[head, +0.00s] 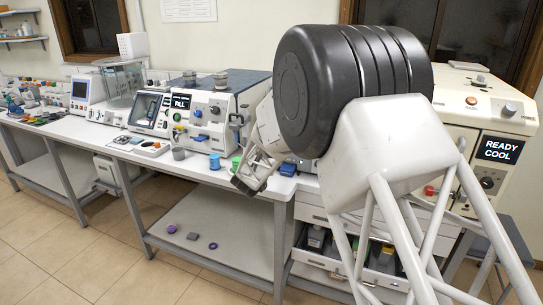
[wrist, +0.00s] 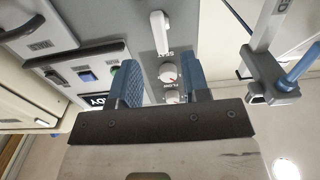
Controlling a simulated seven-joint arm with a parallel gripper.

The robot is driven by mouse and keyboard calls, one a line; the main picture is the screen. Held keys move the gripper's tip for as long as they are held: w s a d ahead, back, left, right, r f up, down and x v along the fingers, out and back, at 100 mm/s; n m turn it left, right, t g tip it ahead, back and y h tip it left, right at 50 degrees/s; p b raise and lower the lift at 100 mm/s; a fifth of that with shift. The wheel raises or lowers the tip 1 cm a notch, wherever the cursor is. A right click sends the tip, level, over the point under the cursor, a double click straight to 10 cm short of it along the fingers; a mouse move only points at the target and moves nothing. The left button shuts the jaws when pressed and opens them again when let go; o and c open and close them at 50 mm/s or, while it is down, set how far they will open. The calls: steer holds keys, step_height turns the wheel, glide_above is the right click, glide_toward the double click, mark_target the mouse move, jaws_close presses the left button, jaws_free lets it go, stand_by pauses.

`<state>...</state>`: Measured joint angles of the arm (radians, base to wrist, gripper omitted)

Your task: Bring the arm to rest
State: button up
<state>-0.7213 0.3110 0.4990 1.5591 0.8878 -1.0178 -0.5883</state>
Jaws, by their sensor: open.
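My arm fills the right half of the head view, with a large black joint and a white link. My gripper (head: 247,185) hangs at the arm's far end, above the bench's front edge near a green object (head: 237,163). In the wrist view my gripper (wrist: 160,82) shows two blue fingers set apart on a dark bar. Nothing is held between them. Beyond the fingers is a grey machine panel with a white round knob (wrist: 168,73) and a white lever (wrist: 160,32). Whether the fingers touch the panel cannot be told.
The white bench (head: 95,138) carries a machine marked FILL (head: 207,108) and several small items. A machine marked READY COOL (head: 499,150) stands at right, partly behind my arm. Small purple and grey pieces (head: 193,236) lie on the lower shelf. Floor at front left is clear.

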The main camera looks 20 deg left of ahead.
steer(key=shift+r, duration=0.1)
stand_by(0.3)
steer(key=s+d+r+n+g+y, duration=0.1)
steer(key=d+r+y, duration=0.1)
steer(key=d+r, duration=0.4)
steer(key=s+d+r+g+y, duration=0.15)
steer(key=d+r, duration=0.25)
steer(key=d, duration=0.4)
steer(key=s+d+r+n+g, duration=0.1)
steer(key=s+d+r+g, duration=0.15)
steer(key=s+d, duration=0.4)
steer(key=s+d+r+g, duration=0.2)
steer(key=s+d+r, duration=0.1)
steer(key=d, duration=0.7)
steer(key=s+d+f+g+h, duration=0.1)
steer(key=s+d+g, duration=0.1)
steer(key=s+d, duration=0.6)
steer(key=s+d+f+m+g+h, duration=0.1)
steer(key=s+d, duration=0.8)
steer(key=s, duration=0.9)
steer(key=s+d+f+m+g+h, duration=0.1)
steer(key=s+d+f+g, duration=0.1)
steer(key=s+d+g, duration=0.3)
steer(key=s+d, duration=0.4)
steer(key=s, duration=0.5)
steer(key=shift+f+h, duration=0.35)
steer(key=shift+f, duration=0.05)
